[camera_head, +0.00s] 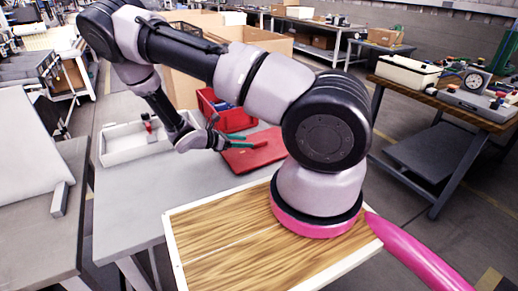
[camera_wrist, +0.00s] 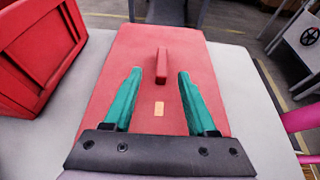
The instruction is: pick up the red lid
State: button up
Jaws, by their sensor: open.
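The red lid (camera_wrist: 205,62) lies flat on the grey table, with a raised red handle (camera_wrist: 162,66) near its middle and a small tan label nearer to me. In the head view the lid (camera_head: 262,152) is partly covered by my gripper. My gripper (camera_wrist: 160,75) is open, its two green fingers over the lid, one on each side of the handle's line. The fingertips appear close to the handle, but I cannot tell their exact height above the lid. In the head view my gripper (camera_head: 225,137) reaches over the lid's left part.
A red bin (camera_head: 222,112) stands behind the lid in the head view and at the left in the wrist view (camera_wrist: 35,50). A white tray (camera_head: 128,142) with small items lies left of my gripper. The grey table (camera_head: 140,193) is clear in front.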

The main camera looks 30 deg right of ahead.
aim_at(257, 143)
jog(key=x, duration=0.6)
jog(key=shift+s, duration=0.15)
grip_shut()
